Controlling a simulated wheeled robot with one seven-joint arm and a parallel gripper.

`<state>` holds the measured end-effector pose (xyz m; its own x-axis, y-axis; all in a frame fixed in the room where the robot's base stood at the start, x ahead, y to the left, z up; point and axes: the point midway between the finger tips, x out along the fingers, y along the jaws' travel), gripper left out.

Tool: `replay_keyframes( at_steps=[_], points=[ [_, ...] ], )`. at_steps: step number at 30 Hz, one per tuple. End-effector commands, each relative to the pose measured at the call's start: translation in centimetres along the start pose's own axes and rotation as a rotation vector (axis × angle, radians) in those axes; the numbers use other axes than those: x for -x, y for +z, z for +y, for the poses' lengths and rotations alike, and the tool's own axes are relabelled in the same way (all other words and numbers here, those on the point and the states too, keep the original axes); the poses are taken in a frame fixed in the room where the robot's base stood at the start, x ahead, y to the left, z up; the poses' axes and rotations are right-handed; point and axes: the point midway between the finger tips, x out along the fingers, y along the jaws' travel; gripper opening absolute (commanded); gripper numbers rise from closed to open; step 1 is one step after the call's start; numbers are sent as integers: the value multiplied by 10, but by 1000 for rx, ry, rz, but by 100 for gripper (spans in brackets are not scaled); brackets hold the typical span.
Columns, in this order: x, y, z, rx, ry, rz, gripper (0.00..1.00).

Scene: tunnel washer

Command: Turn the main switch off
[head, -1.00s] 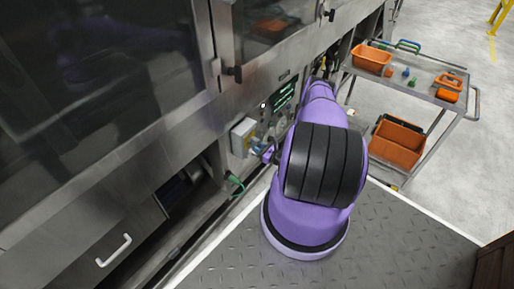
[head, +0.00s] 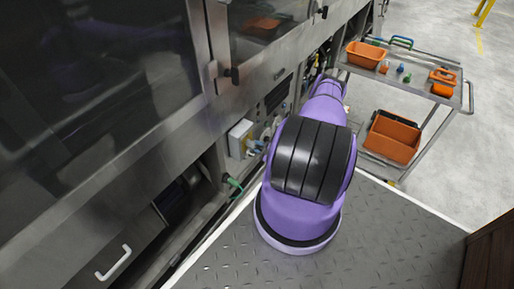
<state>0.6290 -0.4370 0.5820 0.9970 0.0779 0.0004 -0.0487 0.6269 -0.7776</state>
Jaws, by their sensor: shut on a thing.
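The control panel on the washer's steel front has a small screen (head: 276,96), which is dark. The main switch is not clearly visible; it seems to lie on the panel below the screen, behind my arm. My gripper (head: 260,146) shows only as a small part at the left edge of my purple arm, close against the panel. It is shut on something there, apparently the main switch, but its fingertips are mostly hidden. A pale grey box (head: 240,138) sits on the panel just left of it.
A green hose fitting (head: 234,184) hangs below the grey box. A steel cart (head: 452,98) with orange bins (head: 393,137) stands at the right. A drawer with a white handle (head: 114,262) is at lower left. The checker-plate floor (head: 370,240) is clear in front.

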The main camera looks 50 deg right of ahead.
Motion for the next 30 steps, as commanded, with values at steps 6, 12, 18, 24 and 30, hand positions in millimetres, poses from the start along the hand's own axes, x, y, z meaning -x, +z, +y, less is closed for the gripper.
replay_keyframes(
  at_steps=[6, 12, 18, 24, 30],
  points=[
    [0, 0, -4, 205, 0, 1, 0],
    [0, 1, -8, 383, 0, 1, 0],
    [0, 3, -10, 529, 2, 0, 0],
    [0, 4, -11, 627, 2, 0, 0],
    [0, 5, -12, 679, 2, 0, 0]
  ],
)
